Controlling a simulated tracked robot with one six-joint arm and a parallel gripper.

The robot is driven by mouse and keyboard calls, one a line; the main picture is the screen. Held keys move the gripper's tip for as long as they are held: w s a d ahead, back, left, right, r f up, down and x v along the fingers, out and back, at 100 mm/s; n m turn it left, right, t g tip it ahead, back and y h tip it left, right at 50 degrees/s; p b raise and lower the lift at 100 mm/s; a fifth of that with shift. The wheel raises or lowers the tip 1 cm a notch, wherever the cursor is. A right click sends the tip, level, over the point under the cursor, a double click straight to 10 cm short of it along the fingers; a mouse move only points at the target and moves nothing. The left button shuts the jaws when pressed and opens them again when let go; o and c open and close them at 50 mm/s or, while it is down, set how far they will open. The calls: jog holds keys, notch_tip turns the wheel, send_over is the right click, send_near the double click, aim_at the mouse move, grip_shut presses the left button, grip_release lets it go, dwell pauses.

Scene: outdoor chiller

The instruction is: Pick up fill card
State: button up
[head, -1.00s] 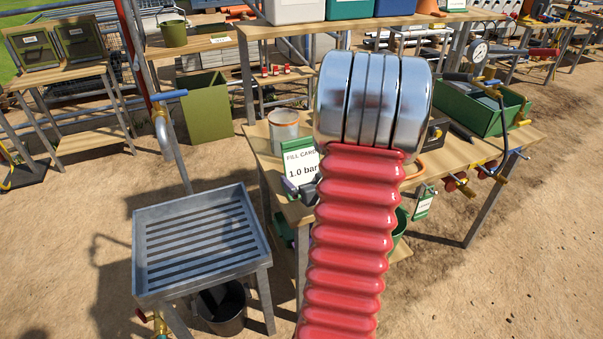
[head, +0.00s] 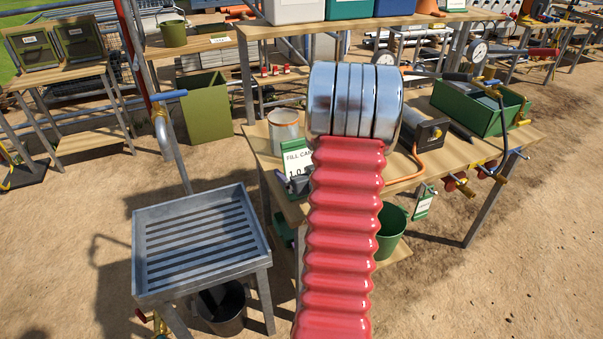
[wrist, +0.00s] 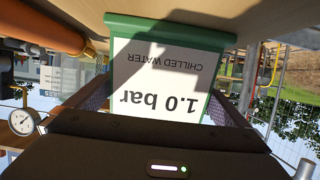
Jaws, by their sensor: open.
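The fill card (head: 296,160) is a white card with a green border, standing at the front left edge of the wooden bench. My red arm and gripper hide its right part and lower text in the head view. In the wrist view the fill card (wrist: 165,75) fills the middle, upside down, reading "1.0 bar" and "CHILLED WATER". My gripper (wrist: 158,100) is open, with a finger on each side of the card. I cannot tell whether either finger touches it. My gripper (head: 299,185) is small and dark in the head view, in front of the card.
A pale tin (head: 284,127) stands just behind the card. The wooden bench (head: 410,170) also bears a green crate (head: 470,108) and a dark box with an orange hose (head: 425,133). A slatted metal stand (head: 200,240) is at the front left. Open sandy ground lies around.

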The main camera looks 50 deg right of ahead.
aim_at(301, 144)
jog(key=shift+w+d+f, duration=0.25)
jog(key=shift+w+d, duration=0.05)
jog(key=shift+w, duration=0.2)
jog(key=shift+c, duration=0.5)
jog(key=c, duration=0.7)
jog(key=shift+o, duration=0.2)
jog(key=shift+r, duration=0.1)
jog(key=shift+r, duration=4.95)
